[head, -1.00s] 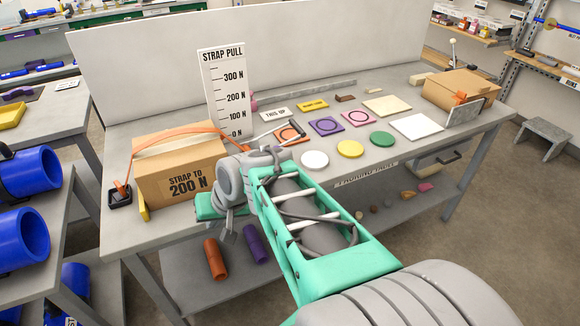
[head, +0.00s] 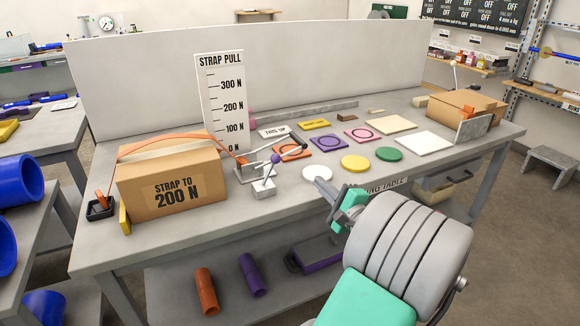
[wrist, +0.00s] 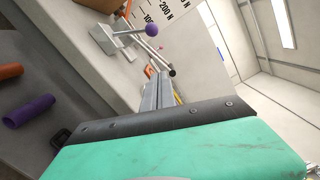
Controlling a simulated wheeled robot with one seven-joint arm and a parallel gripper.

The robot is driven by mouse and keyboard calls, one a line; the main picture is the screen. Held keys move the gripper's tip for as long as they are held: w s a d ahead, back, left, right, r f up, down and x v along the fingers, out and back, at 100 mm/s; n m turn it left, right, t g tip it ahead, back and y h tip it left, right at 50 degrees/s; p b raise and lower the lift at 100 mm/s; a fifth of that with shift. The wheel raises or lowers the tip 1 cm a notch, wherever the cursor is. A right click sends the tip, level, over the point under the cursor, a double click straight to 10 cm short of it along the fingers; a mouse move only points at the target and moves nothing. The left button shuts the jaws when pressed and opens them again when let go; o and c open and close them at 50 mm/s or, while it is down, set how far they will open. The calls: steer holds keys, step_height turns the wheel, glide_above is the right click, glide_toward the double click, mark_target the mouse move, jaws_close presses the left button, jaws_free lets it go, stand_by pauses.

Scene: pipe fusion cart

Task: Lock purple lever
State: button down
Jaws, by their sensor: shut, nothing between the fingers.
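The purple lever (head: 275,158) is a thin metal rod with a purple ball knob, standing upright and tilted on a small pale block (head: 263,190) at the bench's front edge, right of the strapped box. In the wrist view its purple ball (wrist: 152,29) and pale base (wrist: 103,38) show at the upper middle. My gripper (head: 322,184) is shut and empty, to the right of the lever and apart from it, near the white disc. In the wrist view the closed grey fingers (wrist: 163,76) point upward, below the purple ball.
The white disc (head: 313,172) and yellow disc (head: 354,163) lie flat on the bench. A shelf below holds orange (head: 206,290) and purple tubes (head: 252,275).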

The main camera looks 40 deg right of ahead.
mark_target(270, 170)
steer(key=x, duration=0.8)
steer(key=shift+w+a, duration=0.1)
steer(key=shift+w, duration=0.25)
steer(key=shift+w+a+r+p, duration=0.15)
steer(key=shift+w+a+r, duration=0.2)
steer(key=shift+w+a, duration=0.2)
steer(key=shift+w+a+r+p, duration=0.15)
steer(key=shift+w+a+r, duration=0.15)
steer(key=shift+w+a, duration=0.3)
steer(key=shift+a, duration=0.35)
steer(key=shift+r, duration=0.15)
